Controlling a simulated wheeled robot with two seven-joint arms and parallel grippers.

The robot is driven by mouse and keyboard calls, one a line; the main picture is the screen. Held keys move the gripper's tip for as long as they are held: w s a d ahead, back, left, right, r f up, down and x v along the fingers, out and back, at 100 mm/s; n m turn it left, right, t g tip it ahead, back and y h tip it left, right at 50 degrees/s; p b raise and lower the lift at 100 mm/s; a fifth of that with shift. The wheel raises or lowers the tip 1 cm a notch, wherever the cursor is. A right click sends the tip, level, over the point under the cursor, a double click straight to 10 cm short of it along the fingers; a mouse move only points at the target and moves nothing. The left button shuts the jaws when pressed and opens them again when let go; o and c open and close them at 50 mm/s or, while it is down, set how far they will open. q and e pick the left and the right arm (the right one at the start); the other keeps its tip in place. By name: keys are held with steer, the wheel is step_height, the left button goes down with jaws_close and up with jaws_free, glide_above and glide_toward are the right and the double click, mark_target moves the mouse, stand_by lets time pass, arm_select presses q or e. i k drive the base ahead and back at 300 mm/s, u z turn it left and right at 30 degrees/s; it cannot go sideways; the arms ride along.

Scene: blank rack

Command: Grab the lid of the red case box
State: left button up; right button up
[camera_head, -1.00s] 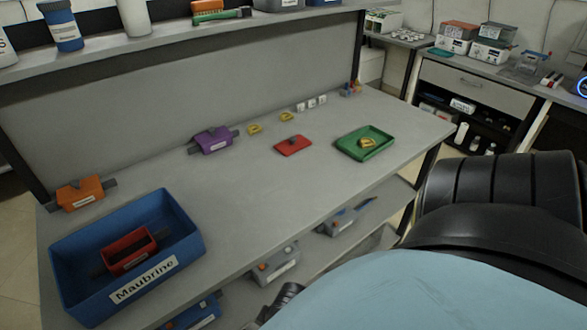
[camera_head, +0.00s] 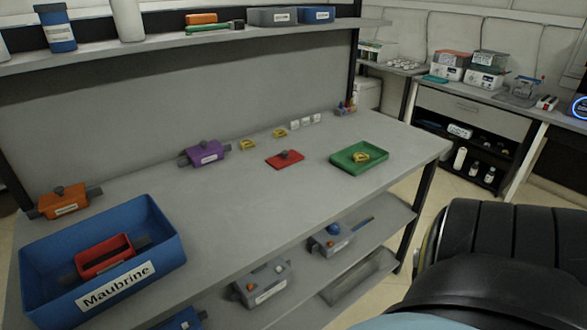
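The red case box (camera_head: 103,256) sits open-topped inside the blue bin labelled "Maubrine" (camera_head: 163,264) at the left end of the workbench. It has dark handles at its ends and a white label. A flat red lid (camera_head: 285,160) with a small dark knob lies apart from it on the middle of the bench top. Neither of my grippers shows; only a black part of my own arm or body is at the lower right.
A purple case (camera_head: 207,153) and an orange case (camera_head: 62,203) stand along the back. A green tray (camera_head: 343,167) holding a yellow piece is right of the lid. Yellow pieces and white cubes (camera_head: 305,122) lie behind the lid. The bench front is clear; shelves below hold grey bins.

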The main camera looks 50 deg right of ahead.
mark_target(280, 161)
steer(key=k, duration=0.35)
steer(key=u, duration=0.85)
steer(key=i, duration=0.9)
steer(key=z, duration=4.4)
steer(key=i, duration=2.5)
steer(key=u, duration=0.55)
